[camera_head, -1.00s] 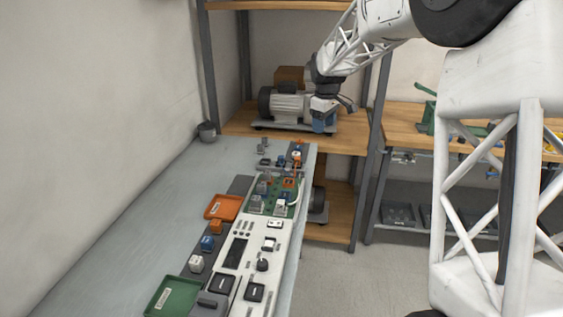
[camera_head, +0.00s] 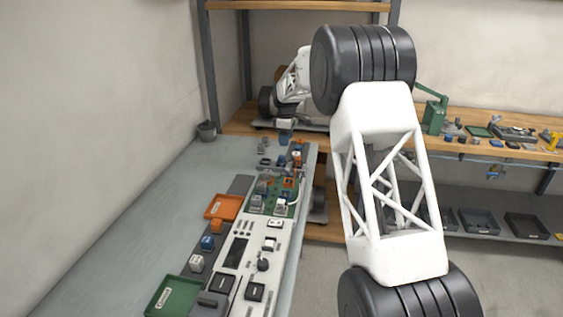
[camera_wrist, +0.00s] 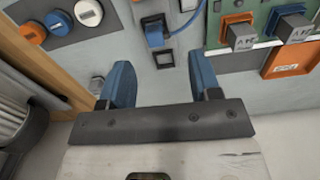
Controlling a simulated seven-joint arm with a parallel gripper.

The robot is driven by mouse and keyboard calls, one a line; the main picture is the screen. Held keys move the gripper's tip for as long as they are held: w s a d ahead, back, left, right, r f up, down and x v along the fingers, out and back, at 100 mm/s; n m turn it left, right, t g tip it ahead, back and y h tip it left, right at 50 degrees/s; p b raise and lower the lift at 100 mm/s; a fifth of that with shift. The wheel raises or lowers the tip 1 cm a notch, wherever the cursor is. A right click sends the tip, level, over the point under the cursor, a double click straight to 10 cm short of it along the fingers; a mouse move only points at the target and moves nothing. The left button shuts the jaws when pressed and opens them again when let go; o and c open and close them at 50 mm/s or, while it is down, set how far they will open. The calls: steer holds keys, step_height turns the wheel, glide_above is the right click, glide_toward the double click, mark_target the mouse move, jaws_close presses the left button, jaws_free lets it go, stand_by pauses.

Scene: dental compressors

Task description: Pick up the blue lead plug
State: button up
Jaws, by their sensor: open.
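In the wrist view a small blue plug (camera_wrist: 154,36) with a dark top and a blue cord beside it sits on the grey surface. It appears ahead of my gripper (camera_wrist: 161,72), roughly in line with the gap between the fingers. The two blue fingers are apart and nothing is between them. In the head view my gripper (camera_head: 285,138) hangs over the far end of the bench, and the plug there is too small to tell apart from its neighbours.
Orange (camera_wrist: 33,33), blue (camera_wrist: 59,22) and white (camera_wrist: 88,12) round caps sit on a dark plate left of the plug. A green board (camera_wrist: 258,12) with grey-topped plugs is right. A wooden shelf edge (camera_wrist: 40,55) and motor (camera_wrist: 12,115) lie left. The bench's left side (camera_head: 150,200) is clear.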

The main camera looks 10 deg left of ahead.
mark_target(281, 156)
steer(key=shift+w+a+f+n, duration=0.15)
steer(key=shift+w+a+f, duration=0.2)
steer(key=shift+a+f, duration=0.2)
steer(key=shift+w+a+f+n, duration=0.15)
steer(key=shift+w+a+f, duration=0.25)
steer(key=shift+f, duration=0.2)
steer(key=shift+s, duration=0.1)
steer(key=shift+f, duration=1.3)
steer(key=shift+f, duration=2.6)
steer(key=c, duration=1)
steer(key=shift+r, duration=0.1)
